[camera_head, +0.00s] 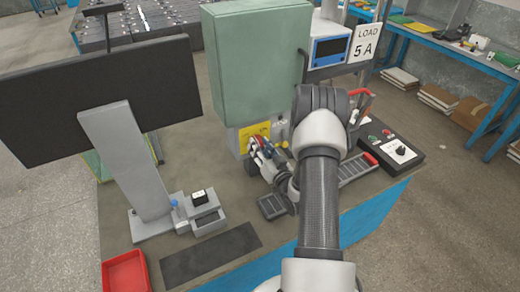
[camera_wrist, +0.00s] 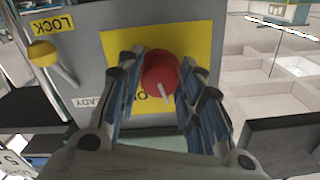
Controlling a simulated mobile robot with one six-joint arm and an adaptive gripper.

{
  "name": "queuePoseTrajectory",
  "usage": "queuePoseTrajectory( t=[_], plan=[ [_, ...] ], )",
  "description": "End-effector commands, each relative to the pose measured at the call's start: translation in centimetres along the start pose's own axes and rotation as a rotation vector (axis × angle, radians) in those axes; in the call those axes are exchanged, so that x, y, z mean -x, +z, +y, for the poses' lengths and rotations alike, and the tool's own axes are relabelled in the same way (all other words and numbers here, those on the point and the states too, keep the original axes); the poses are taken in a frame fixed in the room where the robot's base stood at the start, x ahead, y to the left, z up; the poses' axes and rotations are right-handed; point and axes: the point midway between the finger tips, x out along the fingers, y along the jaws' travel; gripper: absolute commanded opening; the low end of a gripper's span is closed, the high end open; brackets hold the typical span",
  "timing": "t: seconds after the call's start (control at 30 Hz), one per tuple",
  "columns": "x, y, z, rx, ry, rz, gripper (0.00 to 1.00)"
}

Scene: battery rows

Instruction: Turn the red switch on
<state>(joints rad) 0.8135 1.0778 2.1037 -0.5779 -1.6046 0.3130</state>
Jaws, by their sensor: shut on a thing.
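The red switch (camera_wrist: 160,74) is a round red knob with a white pointer mark, on a yellow plate (camera_wrist: 118,42) of a grey panel in the wrist view. The pointer slants toward the lower right of that picture. My gripper (camera_wrist: 162,68) has its two blue-padded fingers on either side of the knob, shut on it. In the head view my gripper (camera_head: 262,150) reaches the yellow plate (camera_head: 249,136) below the green cabinet (camera_head: 255,65). There the fingers hide most of the knob. Lettering on the plate is partly covered.
A yellow-ended lever (camera_wrist: 43,53) by a LOCK label (camera_wrist: 53,25) sits beside the switch. A black control box (camera_head: 398,152), monitor (camera_head: 100,100), red tray (camera_head: 126,272) and small grey device (camera_head: 202,212) stand on the bench. A LOAD 5 A sign (camera_head: 366,42) is behind.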

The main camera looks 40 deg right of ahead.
Motion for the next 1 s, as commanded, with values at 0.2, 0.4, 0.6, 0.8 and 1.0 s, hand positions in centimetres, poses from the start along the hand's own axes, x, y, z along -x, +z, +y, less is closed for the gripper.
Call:
queuePoseTrajectory(
  t=[0.2, 0.4, 0.6, 0.8, 1.0],
  plan=[
    [-0.01, 0.08, -0.05, -0.206, 0.000, 0.000, 0.10],
    [0.00, 0.03, -0.12, -0.396, 0.000, -0.001, 0.10],
    [0.01, 0.02, -0.17, -0.586, 0.000, -0.001, 0.10],
    [0.01, -0.02, -0.22, -0.761, 0.000, -0.002, 0.10],
    [0.01, -0.05, -0.25, -0.902, 0.001, -0.002, 0.10]
  ],
)
